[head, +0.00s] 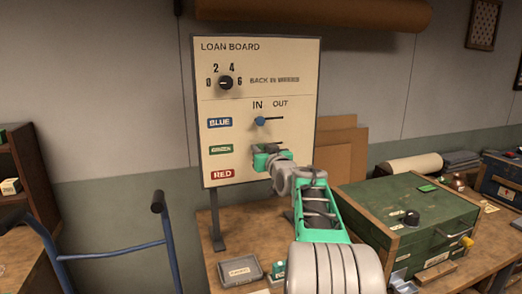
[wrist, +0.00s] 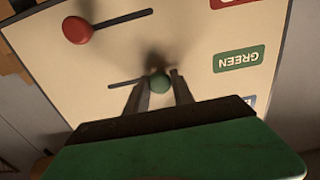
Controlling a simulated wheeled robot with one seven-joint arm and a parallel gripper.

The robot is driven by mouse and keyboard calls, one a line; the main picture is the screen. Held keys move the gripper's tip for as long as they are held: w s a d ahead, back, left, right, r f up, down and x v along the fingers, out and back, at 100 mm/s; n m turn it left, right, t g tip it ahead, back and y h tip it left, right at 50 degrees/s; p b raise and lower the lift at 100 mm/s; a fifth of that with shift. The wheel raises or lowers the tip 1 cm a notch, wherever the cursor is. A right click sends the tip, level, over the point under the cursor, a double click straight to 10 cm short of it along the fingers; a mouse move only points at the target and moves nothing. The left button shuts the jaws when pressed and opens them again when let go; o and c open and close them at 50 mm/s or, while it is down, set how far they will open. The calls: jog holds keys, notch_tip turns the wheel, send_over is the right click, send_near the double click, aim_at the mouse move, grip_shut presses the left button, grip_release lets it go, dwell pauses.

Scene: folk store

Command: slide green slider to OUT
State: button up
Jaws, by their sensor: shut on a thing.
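The cream loan board (head: 300,75) stands upright with IN and OUT marked above its slider slots. My gripper (head: 262,158) reaches the green row, beside the GREEN label (head: 221,149). In the wrist view, which is upside down, the round green slider knob (wrist: 160,83) sits between my gripper's two fingers (wrist: 158,84), which are shut on it. The knob is at the slot end nearer the GREEN label, the IN side. Its empty slot (wrist: 126,83) runs away toward the OUT side. The gripper hides the knob in the head view.
The blue knob (head: 260,121) is at the IN side of its slot above. The red knob (wrist: 77,30) is at the OUT end of its slot. A green chest (head: 400,240) stands right of my arm, and a grey tray (head: 240,271) lies below the board.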

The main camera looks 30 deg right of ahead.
jog(key=shift+c, duration=0.7)
jog(key=shift+d, duration=0.1)
jog(key=shift+s+d, duration=0.3)
jog(key=shift+d, duration=0.9)
jog(key=shift+s+d, duration=0.35)
jog(key=shift+d, duration=0.9)
jog(key=shift+s+d, duration=0.3)
jog(key=shift+d, duration=0.9)
jog(key=o, duration=1.1)
jog(key=b, duration=0.7)
send_near(279, 143)
jog(key=shift+s, duration=1.35)
jog(key=shift+a+r, duration=0.1)
jog(key=shift+a, duration=0.2)
